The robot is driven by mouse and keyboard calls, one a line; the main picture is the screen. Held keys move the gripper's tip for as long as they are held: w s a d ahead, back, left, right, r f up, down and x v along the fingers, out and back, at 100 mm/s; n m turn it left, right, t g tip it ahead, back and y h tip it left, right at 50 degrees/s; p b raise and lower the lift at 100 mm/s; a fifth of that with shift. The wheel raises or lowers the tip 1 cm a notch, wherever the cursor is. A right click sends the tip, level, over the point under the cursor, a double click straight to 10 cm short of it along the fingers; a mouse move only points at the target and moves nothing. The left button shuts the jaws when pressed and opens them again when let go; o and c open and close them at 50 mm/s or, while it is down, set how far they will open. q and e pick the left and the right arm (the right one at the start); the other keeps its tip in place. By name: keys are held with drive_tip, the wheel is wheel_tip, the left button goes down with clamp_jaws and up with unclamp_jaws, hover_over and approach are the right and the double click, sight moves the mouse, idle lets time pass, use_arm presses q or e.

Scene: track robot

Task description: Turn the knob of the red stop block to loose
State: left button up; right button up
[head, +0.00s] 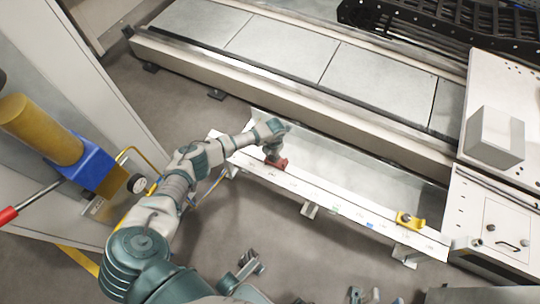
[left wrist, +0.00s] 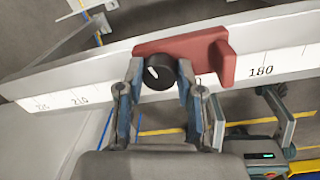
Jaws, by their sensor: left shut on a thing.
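The red stop block (head: 277,164) sits on the white scale rail (head: 330,198), toward its left end. In the left wrist view the red stop block (left wrist: 214,55) sits on the rail next to the 180 mark. Its knob (left wrist: 160,72) is black and round with a white pointer line, which points to the upper left. My left gripper (head: 272,152) reaches down to the block. In the left wrist view my left gripper (left wrist: 160,80) has one finger on each side of the knob, shut on it. The knob is hidden in the head view.
A yellow stop block (head: 408,221) sits near the right end of the rail. A grey box (head: 495,138) stands on the machine at the right. A yellow cylinder with a blue base (head: 88,172) is at the left. The floor below the rail is mostly free.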

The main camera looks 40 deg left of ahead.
use_arm(q)
drive_tip(key=shift+w+a+r+n+p, duration=0.15)
drive_tip(key=shift+n+p, duration=0.3)
drive_tip(key=shift+n, duration=0.85)
use_arm(e)
drive_tip(key=shift+w+a+f+n+g+y, duration=0.15)
drive_tip(key=shift+w+a+f+n+g, duration=0.1)
drive_tip(key=shift+w+g, duration=0.35)
drive_tip(key=shift+w+a+f+n+g+y, duration=0.15)
drive_tip(key=shift+w+f+n+g, duration=0.2)
drive_tip(key=shift+w, duration=0.3)
drive_tip(key=shift+w+r, duration=0.1)
drive_tip(key=shift+w, duration=0.05)
use_arm(q)
drive_tip(key=shift+w, duration=0.1)
drive_tip(key=o, duration=1.1)
drive_tip(key=shift+o, duration=0.3)
drive_tip(key=shift+r, duration=0.25)
wheel_tip(320, 180, up, 11)
drive_tip(key=shift+d, duration=0.35)
